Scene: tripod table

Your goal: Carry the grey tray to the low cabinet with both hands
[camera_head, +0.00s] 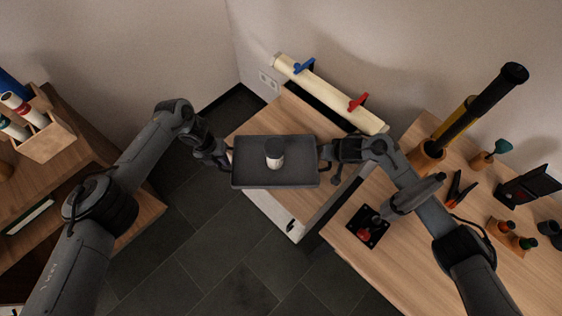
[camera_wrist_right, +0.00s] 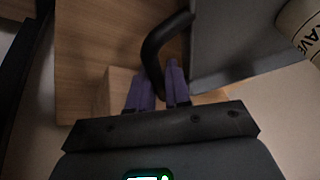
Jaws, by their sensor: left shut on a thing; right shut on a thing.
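The dark grey tray (camera_head: 245,178) is in the middle of the head view, roughly level, with a white and grey cylinder (camera_head: 274,154) standing upright on it. My left gripper (camera_head: 228,158) is shut on the tray's left handle. My right gripper (camera_head: 326,153) is shut on the tray's right handle. In the right wrist view, the purple fingers of the right gripper (camera_wrist_right: 158,88) close around the black curved handle (camera_wrist_right: 154,50). The tray's edge (camera_wrist_right: 207,55) and part of the lettered cylinder (camera_wrist_right: 302,25) show there too. The low cabinet (camera_head: 284,112) has a wooden top, partly hidden behind the tray.
A cream roll (camera_head: 325,90) with blue and red clamps lies at the cabinet's back. On the right, a wooden bench (camera_head: 400,262) holds tools and a black-and-red device (camera_head: 368,228). A wooden shelf unit (camera_head: 140,210) stands at the left. Dark floor tiles (camera_head: 215,245) are clear.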

